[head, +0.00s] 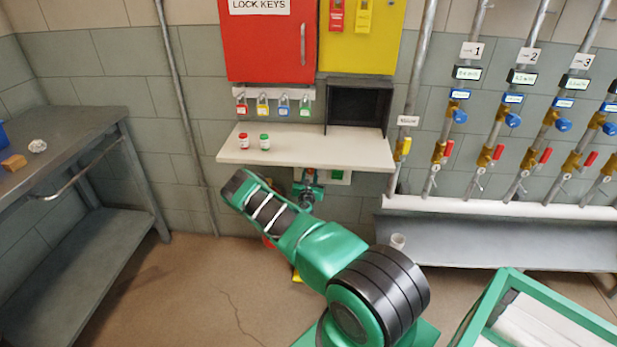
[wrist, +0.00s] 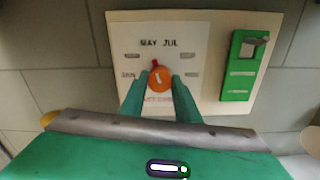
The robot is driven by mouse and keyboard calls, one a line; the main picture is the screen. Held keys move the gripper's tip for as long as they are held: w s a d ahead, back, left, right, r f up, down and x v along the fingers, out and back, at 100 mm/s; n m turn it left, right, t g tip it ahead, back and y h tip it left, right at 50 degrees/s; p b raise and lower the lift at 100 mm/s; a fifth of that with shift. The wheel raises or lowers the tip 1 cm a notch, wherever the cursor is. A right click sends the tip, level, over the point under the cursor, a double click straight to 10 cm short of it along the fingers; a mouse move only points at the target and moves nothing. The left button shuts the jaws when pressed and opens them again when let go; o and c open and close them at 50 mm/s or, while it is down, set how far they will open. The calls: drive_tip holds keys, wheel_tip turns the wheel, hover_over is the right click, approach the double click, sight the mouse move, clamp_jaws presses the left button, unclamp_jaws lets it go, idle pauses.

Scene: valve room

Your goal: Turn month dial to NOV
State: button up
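The month dial is a white plate (wrist: 195,45) on the wall in the wrist view, with an orange round knob (wrist: 160,79) at its middle. A red pointer (wrist: 154,63) sticks up from the knob, tilted slightly left, towards MAY. MAY and JUL read above it; JAN is faint at left, and the other labels are too blurred to read. NOV cannot be made out. My gripper (wrist: 159,84) has its two green fingers apart, one on each side of the knob; whether they touch it cannot be told. In the head view my gripper (head: 306,192) is below the shelf, at the wall.
A green switch box (wrist: 244,62) with a metal lever is right of the dial. A white shelf (head: 320,152) with two small jars hangs above. Valve pipes (head: 435,150) stand at right, a grey workbench (head: 75,150) at left. A green crate (head: 490,305) is at lower right.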

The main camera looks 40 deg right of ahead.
drive_tip(key=shift+a, duration=0.15)
drive_tip(key=m, duration=0.5)
drive_tip(key=shift+m, duration=0.3)
drive_tip(key=m, duration=0.5)
drive_tip(key=shift+m, duration=0.3)
drive_tip(key=m, duration=0.5)
drive_tip(key=shift+d+m, duration=0.2)
drive_tip(key=shift+m, duration=0.1)
drive_tip(key=m, duration=0.4)
drive_tip(key=shift+s+m, duration=0.1)
drive_tip(key=shift+m, duration=0.3)
drive_tip(key=shift+f, duration=0.1)
